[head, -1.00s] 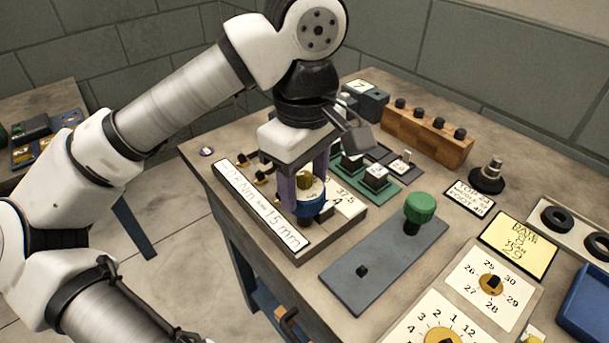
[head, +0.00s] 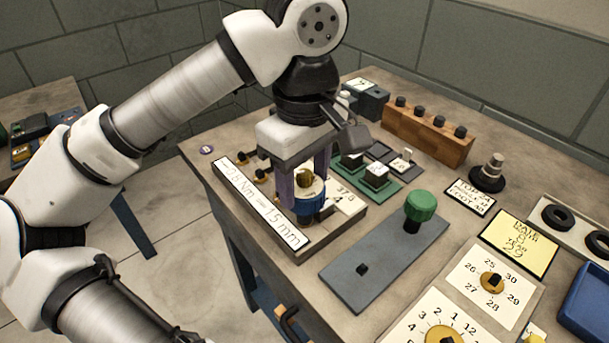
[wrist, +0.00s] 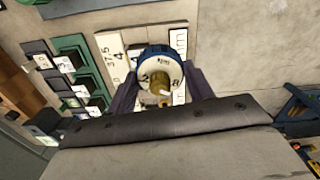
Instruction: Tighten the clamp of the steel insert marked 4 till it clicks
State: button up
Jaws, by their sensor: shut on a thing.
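My gripper (head: 303,190) is shut on a blue-rimmed round knob (head: 308,213) with a pale face and a brass centre. One finger is on each side of it. In the wrist view the knob (wrist: 160,54) sits between the two fingers, and its face carries small marks I cannot fully read. It stands over a pale plate (head: 349,209) printed "37.5" and "4", which also shows in the wrist view (wrist: 110,46). A long label reading "Nm" and "15 mm" (head: 262,209) lies along the front edge. The insert and clamp under the knob are mostly hidden.
A grey plate (head: 375,262) with a green knob (head: 420,206) lies to the right. Marked blocks on a green base (head: 388,190) stand just behind. A wooden peg block (head: 425,137) and dark blocks are at the back. Brass dials (head: 491,282) lie at front right.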

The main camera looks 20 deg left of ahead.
dwell(0.3)
jog(key=shift+r+p, duration=1.95)
jog(key=shift+r, duration=0.55)
jog(key=shift+d, duration=0.1)
